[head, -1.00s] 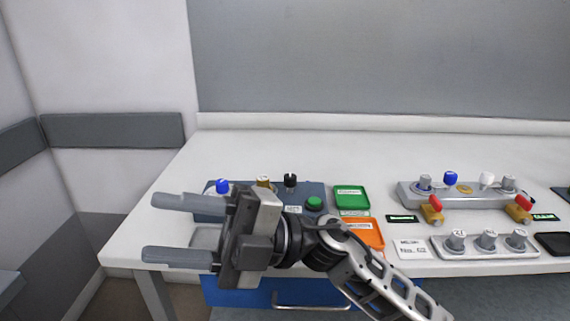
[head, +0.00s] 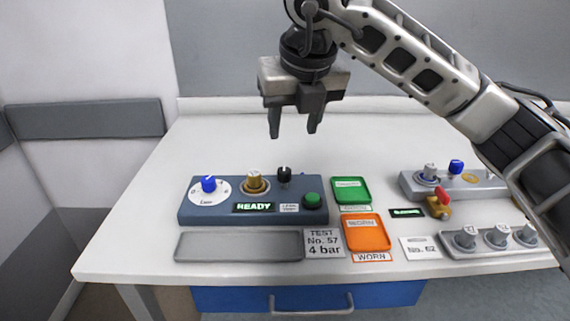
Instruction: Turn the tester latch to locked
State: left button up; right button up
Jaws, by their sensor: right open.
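The tester (head: 225,214) is a blue-grey box at the left of the table. On its top are a blue knob (head: 208,184) on a white dial, a brass fitting (head: 254,182), a black knob (head: 284,174) and a green button (head: 312,200). I cannot tell for sure which part is the latch; the black knob stands upright behind a small label. My right gripper (head: 294,134) is open and empty, pointing down, above and behind the black knob, apart from it. My left gripper is not in view.
A green tray (head: 365,190) and an orange tray (head: 384,234) lie right of the tester. A grey tray (head: 240,246) and a TEST No. 57, 4 bar card (head: 324,243) lie in front.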

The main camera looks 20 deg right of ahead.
aim_at(285, 170)
jog(key=p+x, duration=0.1)
jog(key=x, duration=1.1)
jog(key=c, duration=1)
